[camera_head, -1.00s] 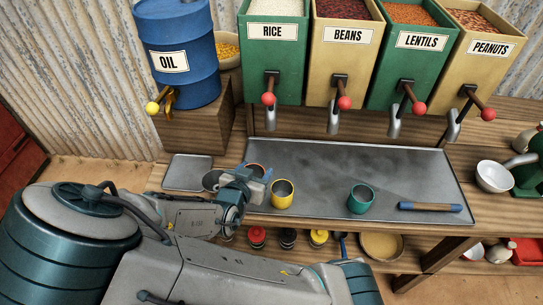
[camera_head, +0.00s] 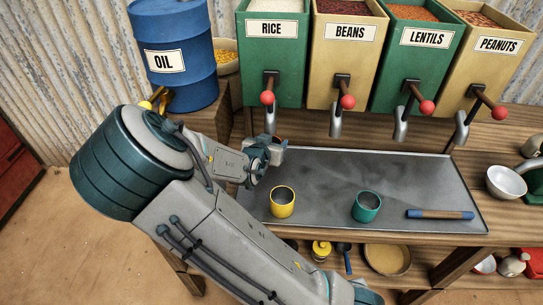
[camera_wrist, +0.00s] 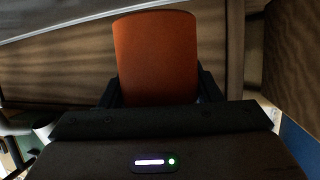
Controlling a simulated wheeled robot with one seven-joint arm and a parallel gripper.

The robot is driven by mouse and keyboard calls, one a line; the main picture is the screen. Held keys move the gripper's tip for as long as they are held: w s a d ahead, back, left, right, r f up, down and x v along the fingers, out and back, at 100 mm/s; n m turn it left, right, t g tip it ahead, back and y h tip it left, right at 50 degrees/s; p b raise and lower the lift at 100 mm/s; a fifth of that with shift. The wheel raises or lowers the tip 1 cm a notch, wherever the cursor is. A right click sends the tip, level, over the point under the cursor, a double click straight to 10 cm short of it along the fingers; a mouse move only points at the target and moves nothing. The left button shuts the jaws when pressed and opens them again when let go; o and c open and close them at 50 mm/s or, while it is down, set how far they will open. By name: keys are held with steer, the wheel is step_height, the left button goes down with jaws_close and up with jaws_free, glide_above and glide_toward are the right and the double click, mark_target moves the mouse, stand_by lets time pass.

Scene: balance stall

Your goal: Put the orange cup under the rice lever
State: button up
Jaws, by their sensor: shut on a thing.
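The orange cup (camera_wrist: 157,60) fills the middle of the wrist view, between the two dark fingers of my gripper (camera_wrist: 157,92). My gripper is shut on it. In the head view my gripper (camera_head: 277,146) is just below the spout of the rice dispenser, and the cup is mostly hidden there. The rice lever (camera_head: 267,97) has a red ball and sits on the green bin labelled RICE (camera_head: 271,50). I cannot tell whether the cup is exactly beneath the spout or how high it is over the tray.
A yellow cup (camera_head: 283,205), a teal cup (camera_head: 366,210) and a blue-ended brown stick (camera_head: 440,214) are on the grey metal tray (camera_head: 330,175). Beans, lentils and peanuts dispensers stand to the right. The blue oil drum (camera_head: 175,70) stands at the left, close to my arm.

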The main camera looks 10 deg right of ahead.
steer(key=shift+a+f, duration=0.15)
steer(key=shift+f, duration=0.65)
step_height(320, 180, down, 2)
steer(key=shift+f, duration=0.25)
steer(key=shift+w+f, duration=0.2)
steer(key=shift+f, duration=0.35)
steer(key=shift+f+b, duration=0.15)
steer(key=shift+b, duration=0.15)
steer(key=o, duration=1.1)
steer(key=shift+c, duration=0.2)
